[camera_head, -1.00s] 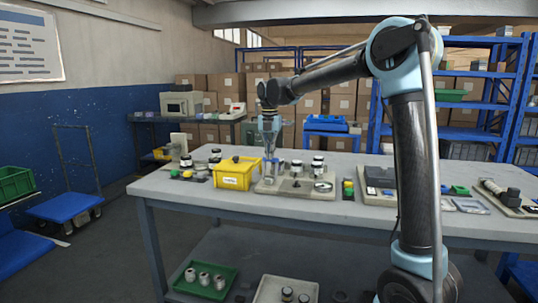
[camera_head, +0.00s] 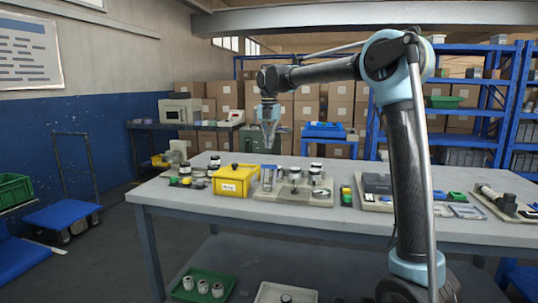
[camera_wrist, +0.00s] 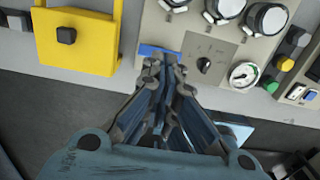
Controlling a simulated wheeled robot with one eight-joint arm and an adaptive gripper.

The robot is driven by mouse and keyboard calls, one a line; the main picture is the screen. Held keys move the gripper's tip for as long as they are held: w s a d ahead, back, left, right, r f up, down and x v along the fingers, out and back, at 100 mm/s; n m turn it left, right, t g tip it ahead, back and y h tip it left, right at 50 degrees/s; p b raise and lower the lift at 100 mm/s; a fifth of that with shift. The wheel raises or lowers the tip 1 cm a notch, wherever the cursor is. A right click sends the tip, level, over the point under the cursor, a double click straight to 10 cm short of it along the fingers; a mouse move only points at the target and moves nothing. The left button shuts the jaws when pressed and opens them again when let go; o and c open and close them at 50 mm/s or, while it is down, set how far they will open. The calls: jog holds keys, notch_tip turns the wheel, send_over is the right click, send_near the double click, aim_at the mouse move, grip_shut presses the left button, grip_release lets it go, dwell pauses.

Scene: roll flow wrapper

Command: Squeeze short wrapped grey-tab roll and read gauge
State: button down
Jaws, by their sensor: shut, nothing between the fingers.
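My gripper (camera_head: 268,146) is shut and empty, pointing down above the table's back edge and the left part of a beige station (camera_head: 325,199). In the wrist view my gripper's fingers (camera_wrist: 163,75) are closed together over the station's edge, beside a blue bar (camera_wrist: 158,50). The station carries several white-topped round rolls (camera_wrist: 266,18), a black knob (camera_wrist: 204,64) and a round gauge (camera_wrist: 243,74). The gauge's needle is too small to read. I cannot tell which roll is the short wrapped grey-tab one.
A yellow box (camera_head: 236,181) with a black knob stands left of the station. Green and yellow buttons (camera_head: 346,195) and a dark-topped device (camera_head: 377,186) are to its right. Below are a green tray (camera_head: 203,284) of rolls and a pale tray (camera_head: 286,293).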

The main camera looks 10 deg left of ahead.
jog(key=shift+w+r, duration=0.7)
jog(key=shift+r, duration=0.25)
jog(key=shift+d, duration=0.2)
jog(key=s+d+f+m, duration=0.2)
jog(key=s+d+m, duration=0.3)
jog(key=d, duration=0.5)
jog(key=s+d+f+m+t, duration=0.15)
jog(key=s+d+m, duration=0.25)
jog(key=d+m, duration=0.45)
jog(key=s+d+f+m+g, duration=0.15)
jog(key=s+d+m, duration=0.25)
jog(key=d, duration=0.7)
jog(key=s+d+f+m+t, duration=0.1)
jog(key=s+d+f+m, duration=0.6)
jog(key=s+f+m, duration=0.2)
jog(key=s+d+f+m+t, duration=0.1)
jog(key=s+d+f+m, duration=0.7)
jog(key=s+f, duration=0.4)
notch_tip(320, 180, down, 2)
jog(key=shift+d+f+m, duration=0.1)
jog(key=shift+d+m, duration=0.05)
jog(key=shift+m, duration=0.5)
